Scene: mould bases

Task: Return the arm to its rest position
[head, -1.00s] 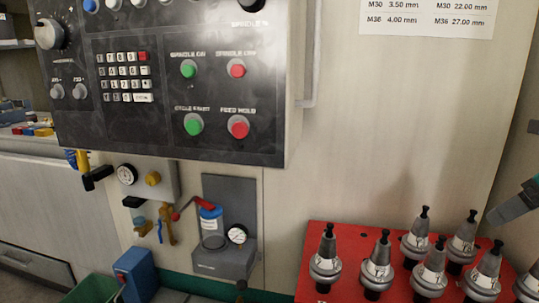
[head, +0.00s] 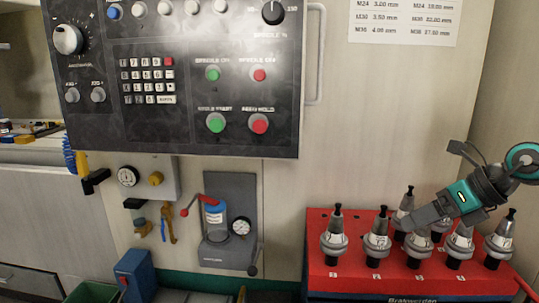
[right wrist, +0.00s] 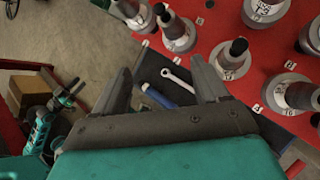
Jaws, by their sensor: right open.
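My right arm comes in from the right edge of the head view. Its gripper (head: 418,220) hangs over the red tool rack (head: 330,285), in front of some of the tool holders and partly hiding them. In the right wrist view the two grey fingers of this gripper (right wrist: 160,82) stand wide apart with nothing held between them. Beyond the fingers, well below, a wrench (right wrist: 184,80) and a blue-handled tool (right wrist: 158,96) lie on a dark surface. My left gripper does not show in the head view.
Several tool holders (head: 334,240) with dark pull studs stand upright in the rack. A machine control panel (head: 190,120) juts out at the upper left. Below it are a pressure gauge (head: 128,177) and a red-levered unit (head: 229,215).

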